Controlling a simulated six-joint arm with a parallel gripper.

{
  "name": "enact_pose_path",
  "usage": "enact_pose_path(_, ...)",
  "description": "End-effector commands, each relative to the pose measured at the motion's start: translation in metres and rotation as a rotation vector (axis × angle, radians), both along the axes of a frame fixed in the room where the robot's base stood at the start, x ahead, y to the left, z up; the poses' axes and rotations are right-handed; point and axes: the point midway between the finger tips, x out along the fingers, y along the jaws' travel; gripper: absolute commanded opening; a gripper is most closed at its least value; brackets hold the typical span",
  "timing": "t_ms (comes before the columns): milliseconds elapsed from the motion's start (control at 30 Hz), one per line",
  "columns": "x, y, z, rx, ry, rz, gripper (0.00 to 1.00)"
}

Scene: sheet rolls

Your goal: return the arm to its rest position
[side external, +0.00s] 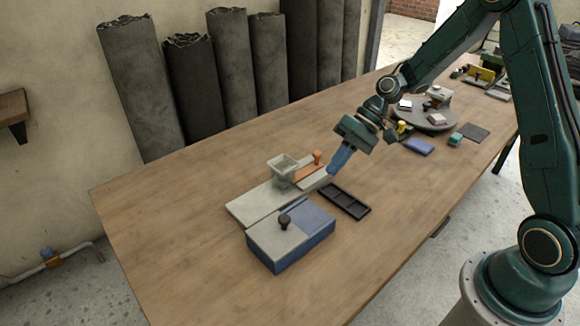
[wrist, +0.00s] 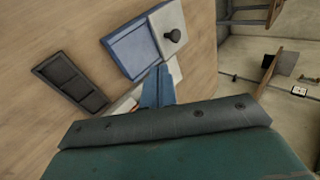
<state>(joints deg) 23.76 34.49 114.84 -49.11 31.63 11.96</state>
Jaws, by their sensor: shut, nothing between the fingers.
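My teal arm reaches in from the right in the side view. My gripper (side external: 336,168), with blue fingers, is shut and empty above the table, beside the orange-handled piece (side external: 309,171) and the black tray. In the wrist view my gripper's blue fingers (wrist: 158,82) are together and point toward the blue-and-grey box. Whether the fingertips touch anything below them is hard to tell.
The wooden table (side external: 160,210) holds a blue-and-grey box (side external: 290,240) with a black knob, a black compartment tray (side external: 344,201), a grey hopper (side external: 283,168) on a pale board, and a round turntable (side external: 424,118) with small items. Dark rolls (side external: 140,85) lean behind. The table's left end is clear.

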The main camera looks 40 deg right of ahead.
Motion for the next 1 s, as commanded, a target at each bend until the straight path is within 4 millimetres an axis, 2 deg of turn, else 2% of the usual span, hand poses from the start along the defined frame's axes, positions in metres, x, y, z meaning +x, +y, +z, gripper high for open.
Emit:
enact_pose_path(200,0.0,0.0,0.002,-0.007,-0.004,0.002,0.0)
enact_pose_path(367,-0.004,0.002,0.012,-0.04,-0.016,0.013,0.0)
enact_pose_path(667,-0.024,0.008,0.053,-0.181,-0.072,0.053,0.0)
enact_pose_path(1000,-0.061,0.013,0.101,-0.358,-0.148,0.08,0.0)
